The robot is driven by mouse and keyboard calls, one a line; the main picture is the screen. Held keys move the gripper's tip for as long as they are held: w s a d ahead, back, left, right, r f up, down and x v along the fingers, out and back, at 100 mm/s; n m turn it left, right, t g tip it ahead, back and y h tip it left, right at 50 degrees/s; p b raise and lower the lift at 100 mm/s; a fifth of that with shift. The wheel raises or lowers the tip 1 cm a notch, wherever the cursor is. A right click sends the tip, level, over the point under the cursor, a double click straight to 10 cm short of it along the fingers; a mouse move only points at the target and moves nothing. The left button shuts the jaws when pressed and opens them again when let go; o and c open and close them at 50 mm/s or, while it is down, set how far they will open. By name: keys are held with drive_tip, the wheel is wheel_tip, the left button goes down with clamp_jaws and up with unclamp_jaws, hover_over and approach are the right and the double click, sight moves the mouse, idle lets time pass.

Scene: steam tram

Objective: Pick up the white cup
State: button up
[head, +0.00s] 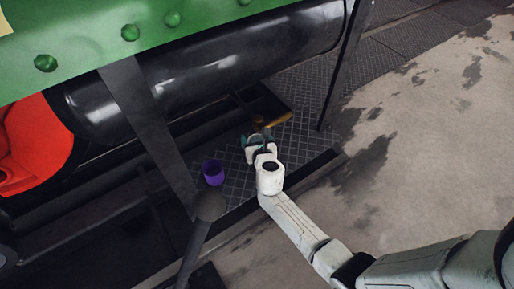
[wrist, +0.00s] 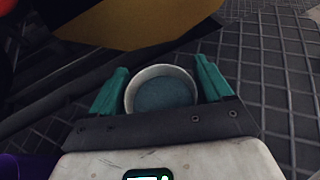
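The white cup (wrist: 161,92) stands between the two teal fingers of my gripper (wrist: 165,72) in the wrist view. Its round rim and grey-blue inside face the camera. A narrow dark gap shows between the cup and the right finger; the left finger is very close to the cup's side, and I cannot tell if it touches. The fingers look open around the cup. In the head view my gripper (head: 259,140) is low over the dark patterned step plate, and my wrist partly hides the cup there.
A purple cup (head: 213,172) stands left of my gripper. A brass-coloured part (head: 273,121) lies just beyond the gripper and looms at the top of the wrist view (wrist: 125,25). A dark upright strut (head: 145,125) and a black cylinder (head: 220,62) are close. Open pavement (head: 420,160) lies to the right.

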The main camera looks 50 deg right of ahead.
drive_tip(key=c, duration=0.9)
drive_tip(key=shift+o, duration=0.2)
drive_tip(key=shift+r, duration=0.15)
drive_tip(key=shift+r+p, duration=0.45)
drive_tip(key=shift+p, duration=0.1)
wheel_tip(320, 180, up, 3)
drive_tip(key=shift+f+p, duration=0.2)
drive_tip(key=shift+p, duration=1)
drive_tip(key=s+a+p, duration=0.1)
drive_tip(key=s+a, duration=1)
drive_tip(key=s, duration=0.3)
drive_tip(key=shift+f, duration=0.15)
drive_tip(key=shift+a, duration=0.1)
